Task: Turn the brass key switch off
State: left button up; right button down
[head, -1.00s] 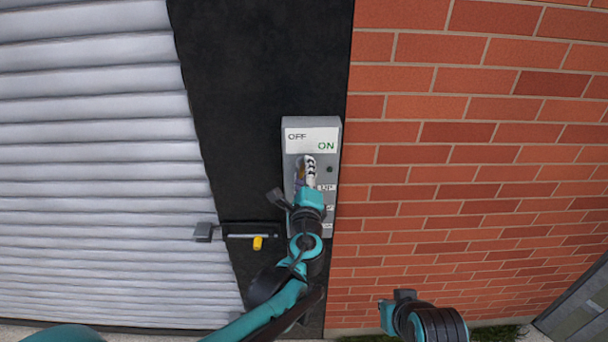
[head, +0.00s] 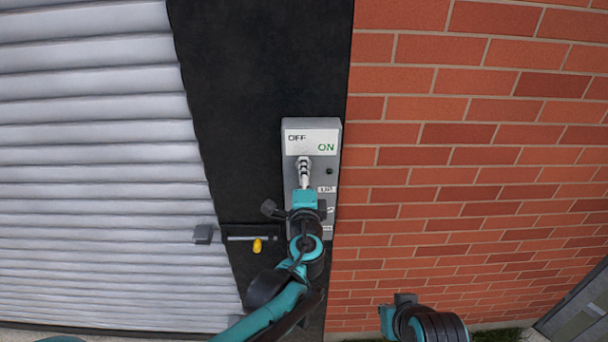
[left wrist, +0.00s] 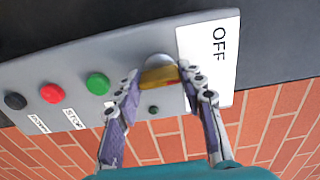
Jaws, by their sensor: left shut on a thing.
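The brass key switch (left wrist: 158,77) sits in a round silver collar on a grey control box (head: 333,180). In the left wrist view the brass piece lies between both fingertips of my left gripper (left wrist: 158,82), which is shut on it. In the head view my left gripper (head: 304,170) covers the key from below. A white label (head: 312,142) above the key reads OFF at the left and ON in green at the right. Which word the key points to cannot be told. Of my right arm only a part shows at the lower right; its fingers are out of view.
Green (left wrist: 98,83), red (left wrist: 52,92) and black (left wrist: 15,100) buttons line the box beyond the key. A small dark green lamp (head: 329,171) is beside it. A grey shutter (head: 95,180) with a latch bar (head: 250,238) is left; a brick wall (head: 480,150) is right.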

pick_arm(q)
jog(key=o, duration=1.2)
jog(key=shift+c, duration=0.2)
jog(key=s, duration=1.2)
jog(key=shift+d, duration=0.1)
